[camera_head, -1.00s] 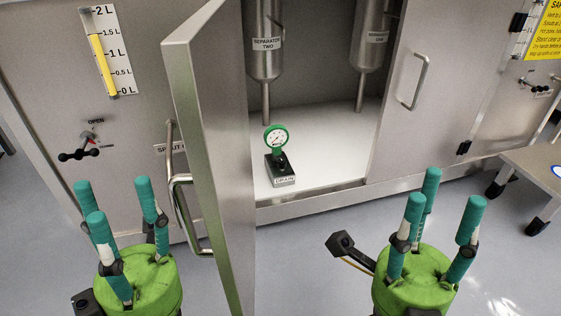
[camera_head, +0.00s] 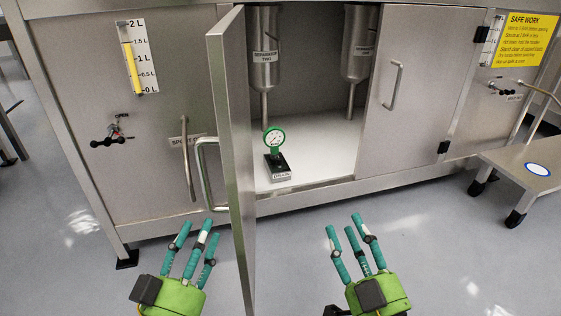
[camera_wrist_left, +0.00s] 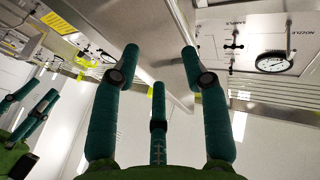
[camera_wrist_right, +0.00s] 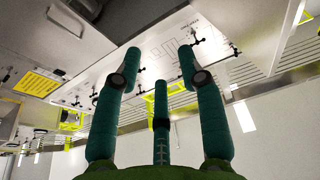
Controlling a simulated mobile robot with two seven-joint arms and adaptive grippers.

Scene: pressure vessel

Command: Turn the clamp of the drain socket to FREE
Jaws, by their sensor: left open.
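The drain socket (camera_head: 279,173) is a small dark block with a grey front labelled DRAIN, on the white cabinet floor. A round green-rimmed gauge (camera_head: 274,139) stands upright on it. The clamp itself is too small to make out. My left gripper (camera_head: 198,232) is open and empty, in front of and below the open cabinet door, left of the socket. It also shows open in the left wrist view (camera_wrist_left: 158,70). My right gripper (camera_head: 348,226) is open and empty, in front of the cabinet and below right of the socket. Its spread fingers show in the right wrist view (camera_wrist_right: 160,70).
The open door (camera_head: 233,150) with its bar handle (camera_head: 203,175) stands between my left gripper and the socket. Two separators (camera_head: 264,50) hang inside the cabinet. The right door (camera_head: 405,100) is shut. A low step (camera_head: 520,165) stands at the right. The floor in front is clear.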

